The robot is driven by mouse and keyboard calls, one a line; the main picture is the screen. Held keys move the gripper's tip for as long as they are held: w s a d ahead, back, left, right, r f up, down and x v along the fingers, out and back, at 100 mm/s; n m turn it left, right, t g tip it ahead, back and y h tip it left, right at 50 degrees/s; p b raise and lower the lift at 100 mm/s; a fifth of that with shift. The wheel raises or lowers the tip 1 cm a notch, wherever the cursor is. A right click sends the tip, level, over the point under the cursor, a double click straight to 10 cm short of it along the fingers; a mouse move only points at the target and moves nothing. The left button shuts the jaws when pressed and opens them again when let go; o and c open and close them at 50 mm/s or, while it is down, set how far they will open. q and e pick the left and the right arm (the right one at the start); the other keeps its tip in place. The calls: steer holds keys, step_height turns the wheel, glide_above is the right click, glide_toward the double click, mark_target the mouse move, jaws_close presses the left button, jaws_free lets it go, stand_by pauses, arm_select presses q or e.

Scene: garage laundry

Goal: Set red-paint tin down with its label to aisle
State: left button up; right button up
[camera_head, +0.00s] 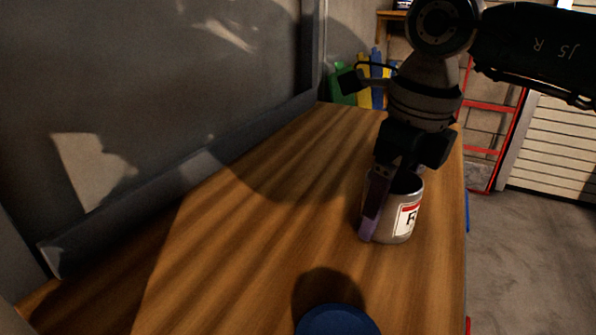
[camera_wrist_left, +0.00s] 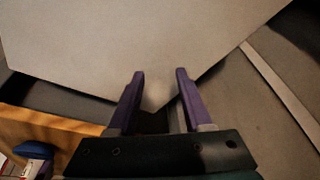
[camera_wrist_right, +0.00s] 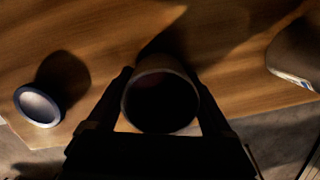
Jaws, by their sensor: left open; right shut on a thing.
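The tin (camera_head: 406,226) is grey and upright, with a white and red label showing part of a letter "R". The label faces the front right in the head view, toward the open floor side. My right gripper (camera_head: 390,205) is shut around the tin from above. The tin's dark round opening (camera_wrist_right: 160,100) shows between the fingers in the right wrist view. I cannot tell whether its base touches the wooden bench (camera_head: 270,220). My left gripper (camera_wrist_left: 158,88) is open and empty, with a grey surface beyond its fingers.
A blue round-topped object (camera_head: 338,322) stands at the bench's near end. In the right wrist view, another dark object (camera_wrist_right: 296,50) with a pale label is at right. Green, yellow and blue containers (camera_head: 365,80) are at the back. The bench's left part is clear.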

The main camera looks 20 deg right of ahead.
steer(key=o, duration=1.3)
step_height(320, 180, up, 12)
steer(key=s, duration=0.1)
steer(key=shift+s+d+p, duration=0.15)
steer(key=shift+d+p, duration=0.15)
steer(key=shift+p, duration=0.1)
